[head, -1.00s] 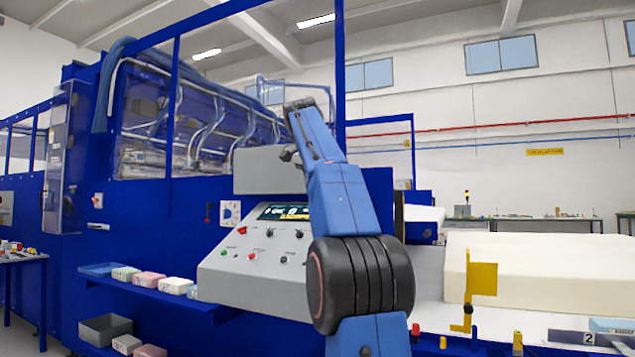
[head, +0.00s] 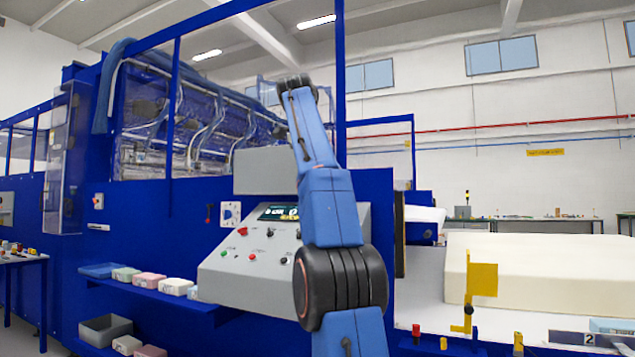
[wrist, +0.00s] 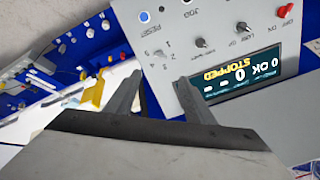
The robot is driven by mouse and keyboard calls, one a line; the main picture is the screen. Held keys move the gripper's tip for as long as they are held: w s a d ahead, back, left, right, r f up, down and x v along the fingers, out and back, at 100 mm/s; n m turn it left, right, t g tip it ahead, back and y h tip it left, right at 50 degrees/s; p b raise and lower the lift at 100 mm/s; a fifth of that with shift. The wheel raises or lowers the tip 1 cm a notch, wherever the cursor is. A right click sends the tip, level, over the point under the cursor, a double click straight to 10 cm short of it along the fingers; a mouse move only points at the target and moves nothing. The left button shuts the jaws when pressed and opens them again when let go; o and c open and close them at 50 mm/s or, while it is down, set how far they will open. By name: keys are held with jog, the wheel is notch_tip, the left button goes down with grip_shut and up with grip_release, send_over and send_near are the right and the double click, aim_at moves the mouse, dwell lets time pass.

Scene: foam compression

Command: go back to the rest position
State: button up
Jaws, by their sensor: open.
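My gripper (wrist: 160,95) shows in the wrist view with its two fingers apart and nothing between them. The grey control panel (wrist: 215,75) fills the upper right of that view, upside down, with a lit display (wrist: 238,78) reading STOPPED. In the head view my blue arm rises across the middle, in front of the control panel (head: 235,270). The gripper itself is hidden in the head view.
A big blue machine (head: 150,220) stands left and centre. Its shelf (head: 150,293) holds a blue tray and several small foam blocks. A large cream foam block (head: 560,270) lies at right, beside a yellow bracket (head: 483,279).

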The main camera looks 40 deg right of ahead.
dwell(0.3)
jog(key=s+a+f+n+t+y, duration=0.1)
jog(key=s+a+f+n, duration=0.4)
jog(key=a+f, duration=0.5)
jog(key=s+a+f+n+t+y, duration=0.1)
jog(key=s+a+f+n+y, duration=0.1)
jog(key=a+f+n, duration=0.7)
jog(key=s+a+f+n+y, duration=0.1)
jog(key=s+a+f, duration=0.3)
jog(key=f, duration=0.8)
jog(key=s+a+f+n+y, duration=0.1)
jog(key=s+a+f+n, duration=0.1)
jog(key=s+a+f, duration=0.3)
jog(key=s+a+f+n, duration=0.2)
jog(key=s+f, duration=0.8)
jog(key=f, duration=1)
jog(key=a, duration=0.2)
jog(key=shift+s+a+n+y, duration=0.25)
jog(key=shift+a+n+y, duration=0.05)
jog(key=shift+a+y, duration=0.1)
